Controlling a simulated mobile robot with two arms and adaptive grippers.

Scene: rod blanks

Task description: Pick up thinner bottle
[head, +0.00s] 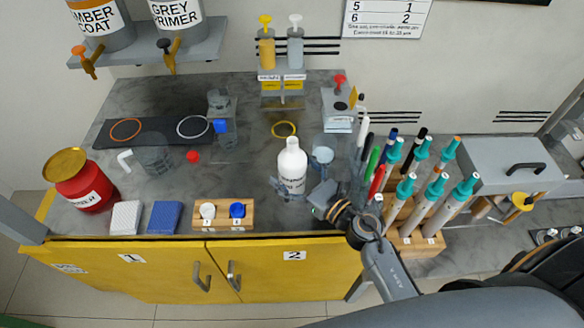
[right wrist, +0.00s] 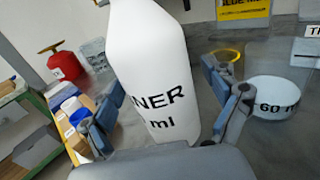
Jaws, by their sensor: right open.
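The thinner bottle (head: 292,165) is white with a narrow neck and black lettering, and stands upright on the grey bench. In the right wrist view the bottle (right wrist: 155,65) fills the middle, its label reading "NER" and "ml", with its top cut off. My right gripper (head: 299,192) is open at the bottle's lower part, one finger on each side. In the right wrist view the gripper's fingers (right wrist: 168,100) flank the bottle; a gap shows at the right finger, and contact at the left finger cannot be told. My left gripper is not in view.
Close right of the bottle are a clear beaker (head: 322,156) and a rack (head: 418,240) of pens and teal-capped tubes. A wooden block (head: 224,226) with two caps, a blue sponge (head: 165,217) and a red can (head: 84,190) are to the left. A yellow ring (head: 284,129) lies behind.

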